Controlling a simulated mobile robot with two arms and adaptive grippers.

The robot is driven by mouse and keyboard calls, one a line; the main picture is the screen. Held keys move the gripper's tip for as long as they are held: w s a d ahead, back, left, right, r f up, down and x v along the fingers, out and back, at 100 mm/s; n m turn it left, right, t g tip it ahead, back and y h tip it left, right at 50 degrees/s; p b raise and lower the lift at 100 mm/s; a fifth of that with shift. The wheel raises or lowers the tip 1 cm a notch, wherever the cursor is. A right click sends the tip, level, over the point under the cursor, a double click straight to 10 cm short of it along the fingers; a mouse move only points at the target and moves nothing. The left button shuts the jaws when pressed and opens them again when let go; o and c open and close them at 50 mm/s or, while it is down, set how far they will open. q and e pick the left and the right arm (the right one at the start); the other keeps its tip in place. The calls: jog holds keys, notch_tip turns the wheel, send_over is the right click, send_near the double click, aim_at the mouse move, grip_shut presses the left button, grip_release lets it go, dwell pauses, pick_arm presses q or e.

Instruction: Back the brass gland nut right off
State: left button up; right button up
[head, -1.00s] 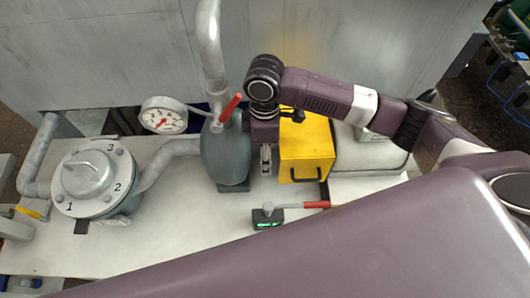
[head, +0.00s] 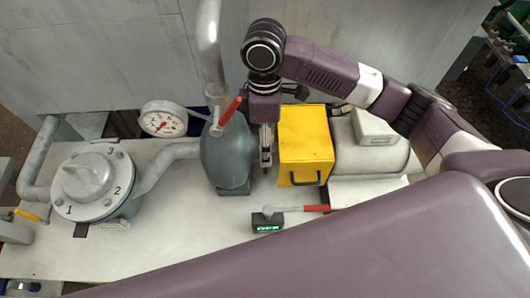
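I cannot make out a brass gland nut in this view. A grey-green valve body (head: 228,158) stands mid-bench below a vertical pipe, with a red lever (head: 231,110) at its top. My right gripper (head: 266,158) points down just right of the valve body, between it and a yellow box. Its narrow fingers appear close together, but the gap between them is too small to judge. I see nothing clearly held in it. My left gripper is out of view.
The yellow box (head: 305,140) stands right of my gripper. A red-handled tool (head: 316,208) lies by a small green-lit display unit (head: 268,228). A round gauge (head: 163,120) and a numbered flange cover (head: 90,184) are at left.

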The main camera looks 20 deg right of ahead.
jog(key=r, duration=0.4)
jog(key=shift+w+r, duration=0.2)
jog(key=shift+d+f, duration=0.1)
